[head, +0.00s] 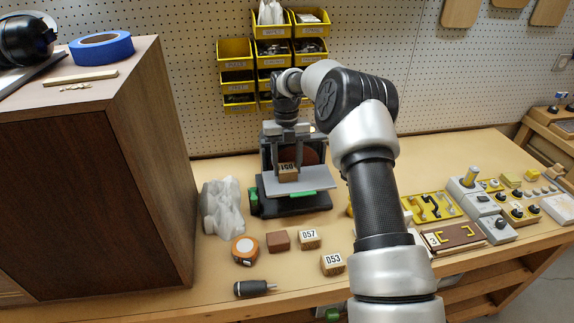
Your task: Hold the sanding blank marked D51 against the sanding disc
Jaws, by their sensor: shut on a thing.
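My gripper (288,160) points down over the sander and is shut on a small wooden blank (288,172). Its label looks like D51, turned upside down. The blank is at the sander's grey work table (300,186), in front of the reddish-brown sanding disc (313,153). The gripper and blank cover part of the disc. I cannot tell whether the blank touches the disc or rests on the table. Two similar blanks lie on the bench, marked D57 (309,240) and D53 (332,263).
A brown block (278,241), a tape roll (244,250), a screwdriver (254,288) and a crumpled translucent bag (222,208) lie around the sander's front left. A dark cabinet (100,190) stands at left. Yellow bins (238,75) hang behind. Trays and fittings (430,206) fill the right side.

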